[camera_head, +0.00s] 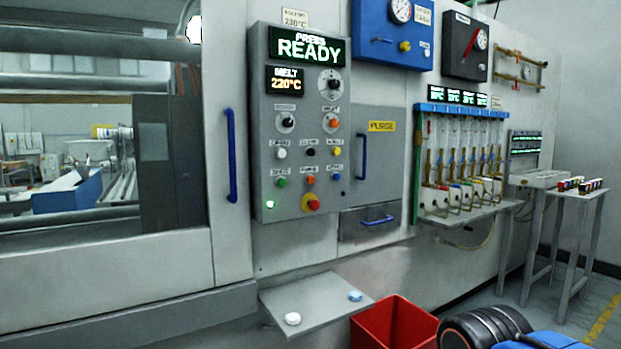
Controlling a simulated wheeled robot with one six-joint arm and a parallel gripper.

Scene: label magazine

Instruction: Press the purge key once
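The control panel (265,130) is a grey box on the machine front, with a lit display (308,48) reading "PRESS READY". Its lower part carries rows of small round coloured keys. An orange key (310,181) sits in the middle of the bottom row, between a green key (282,183) and a blue key (335,178). The small label above the orange key is blurred and seems to read "PURGE". A yellow sign (381,126) right of the panel also seems to read "PURGE". My gripper is not in view, and nothing covers the panel.
A small shelf (318,302) with two round buttons juts out below the panel, beside a red bin (393,325). Blue handles (231,155) stick out nearby. A black-and-blue part fills the bottom right.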

